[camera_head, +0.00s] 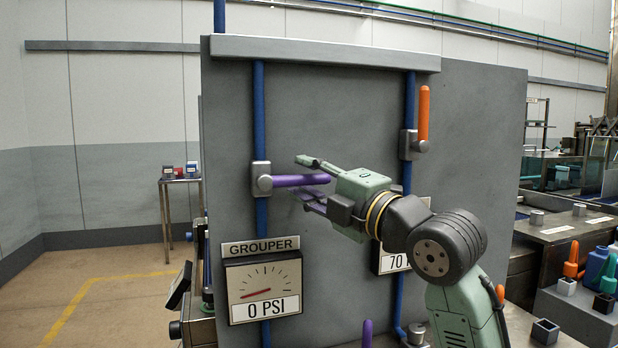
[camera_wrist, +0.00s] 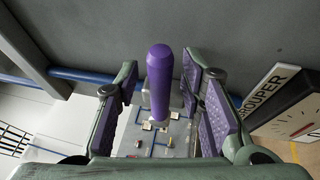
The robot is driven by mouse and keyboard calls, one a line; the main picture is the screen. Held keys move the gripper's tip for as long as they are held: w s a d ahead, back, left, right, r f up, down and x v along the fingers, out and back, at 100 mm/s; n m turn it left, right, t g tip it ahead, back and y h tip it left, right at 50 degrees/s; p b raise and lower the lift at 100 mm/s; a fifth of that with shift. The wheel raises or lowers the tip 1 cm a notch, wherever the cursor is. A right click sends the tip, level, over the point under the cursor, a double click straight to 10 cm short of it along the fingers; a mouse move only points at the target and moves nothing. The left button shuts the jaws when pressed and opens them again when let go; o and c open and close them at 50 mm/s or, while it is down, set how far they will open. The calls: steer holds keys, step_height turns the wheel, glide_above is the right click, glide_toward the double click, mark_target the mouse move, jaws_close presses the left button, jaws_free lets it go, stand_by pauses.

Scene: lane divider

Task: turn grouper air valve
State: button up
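The purple grouper valve handle (camera_head: 288,181) points horizontally right from its grey valve body (camera_head: 261,181) on the blue pipe, above the gauge labelled GROUPER (camera_head: 262,283), which reads 0 PSI. My gripper (camera_head: 304,177) reaches in from the right, one finger above the handle and one below. In the wrist view the handle (camera_wrist: 159,72) stands between the two purple-padded fingers of my gripper (camera_wrist: 165,88), with a gap visible on both sides. The gripper is open. In the head view the handle's right end is close to the palm; whether it touches cannot be told.
The grey panel (camera_head: 330,110) stands behind the handle. At right, an orange handle (camera_head: 424,112) points up from a second valve on another blue pipe. A second gauge (camera_head: 388,262) is partly hidden by my arm. A purple upright piece (camera_head: 367,334) shows at the bottom.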

jaws_close()
stand_by(0.3)
stand_by(0.5)
